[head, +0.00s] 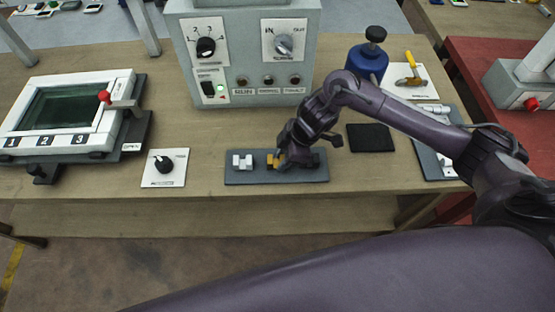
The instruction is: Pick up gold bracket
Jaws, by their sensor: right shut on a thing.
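The gold bracket (271,160) sits low over the middle of a dark grey tray (259,179) near the table's front edge. My right gripper (280,161) reaches down from the right and is shut on the gold bracket, partly covering it. I cannot tell whether the bracket still touches the tray. A white bracket (242,161) stands on the tray to the left. A dark piece (314,160) is on the tray to the right, partly behind the gripper. My left gripper is not in view.
A grey control box (245,60) with knobs stands behind the tray.

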